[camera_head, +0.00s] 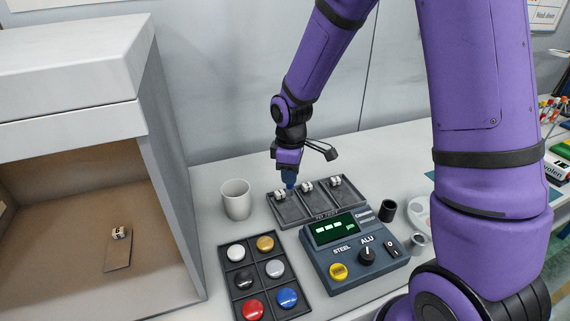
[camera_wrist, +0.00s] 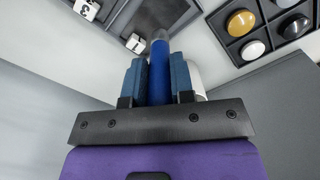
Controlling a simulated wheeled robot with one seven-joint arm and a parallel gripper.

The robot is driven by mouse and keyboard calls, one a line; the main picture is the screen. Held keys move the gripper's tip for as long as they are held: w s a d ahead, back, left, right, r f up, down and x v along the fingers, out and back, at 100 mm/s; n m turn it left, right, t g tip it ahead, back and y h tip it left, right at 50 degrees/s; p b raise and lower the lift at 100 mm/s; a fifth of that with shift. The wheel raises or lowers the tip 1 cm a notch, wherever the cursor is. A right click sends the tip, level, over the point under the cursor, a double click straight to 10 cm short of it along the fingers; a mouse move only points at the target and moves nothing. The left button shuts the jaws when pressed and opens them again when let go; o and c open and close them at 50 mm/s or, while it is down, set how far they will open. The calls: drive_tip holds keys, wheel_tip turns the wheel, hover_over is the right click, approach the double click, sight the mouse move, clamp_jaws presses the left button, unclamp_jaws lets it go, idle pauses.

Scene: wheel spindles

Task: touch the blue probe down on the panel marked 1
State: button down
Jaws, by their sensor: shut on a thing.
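My gripper (camera_head: 289,178) is shut on the blue probe (camera_wrist: 159,72), which stands between the two blue fingers in the wrist view. The probe points down at the left end of a dark three-panel tray (camera_head: 318,216). A white cube marked 1 (camera_wrist: 135,43) sits beside the probe's tip in the wrist view, on the edge of a dark panel (camera_wrist: 166,12). That leftmost panel (camera_head: 288,210) also shows in the head view. I cannot tell whether the tip touches it.
A white mug (camera_head: 236,199) stands left of the tray. A control box (camera_head: 355,258) with knob and yellow button stands in front, beside a tray of coloured buttons (camera_head: 257,254). An open cabinet (camera_head: 169,170) is at left. A dark cup (camera_head: 387,210) stands right.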

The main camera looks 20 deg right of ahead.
sight(290, 194)
drive_tip(key=shift+f, duration=2.9)
drive_tip(key=shift+f, duration=0.6)
drive_tip(key=shift+r, duration=0.1)
drive_tip(key=shift+r, duration=3.45)
drive_tip(key=shift+d, duration=0.1)
